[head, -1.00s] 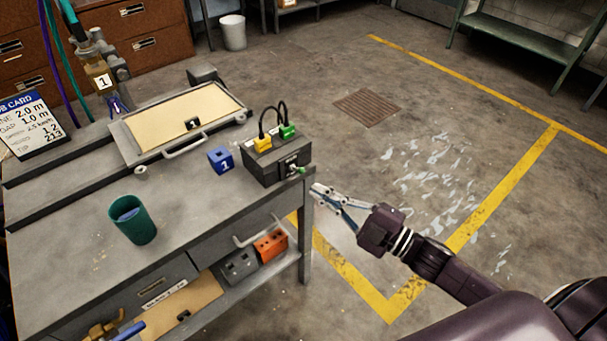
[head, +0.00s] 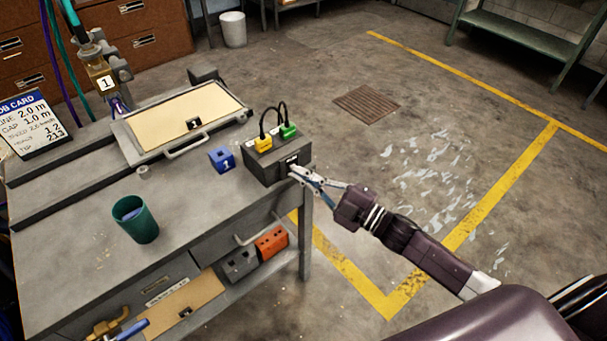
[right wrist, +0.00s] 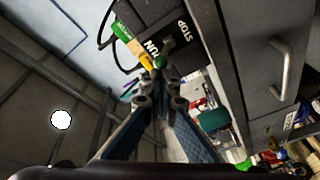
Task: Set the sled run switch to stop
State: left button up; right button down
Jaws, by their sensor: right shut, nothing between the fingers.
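The dark control box (head: 262,170) sits at the right end of the grey bench. Its switch is on the face turned to my right arm. My right gripper (head: 293,172) is shut and empty, with its fingertips at that face, covering the lever in the head view. In the right wrist view the green-tipped switch lever (right wrist: 160,62) stands by the RUN label (right wrist: 152,47), with the STOP label (right wrist: 182,27) further up. The right gripper's tips (right wrist: 160,102) are just below the knob; I cannot tell whether they touch it. My left gripper is not in view.
Yellow (head: 263,145) and green (head: 288,131) plugs with black cables stand on top of the box. A blue block (head: 221,160) marked 1 and a green cup (head: 135,220) are on the bench.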

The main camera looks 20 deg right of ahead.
jog(key=shift+s+d+f, duration=0.1)
jog(key=shift+s+f, duration=0.1)
jog(key=shift+f, duration=0.25)
dwell(0.6)
jog(key=f+b+v, duration=0.1)
jog(key=f+v, duration=0.1)
jog(key=v, duration=1)
jog(key=shift+b, duration=0.3)
jog(key=shift+d+f, duration=0.1)
jog(key=shift+f, duration=0.1)
dwell(0.4)
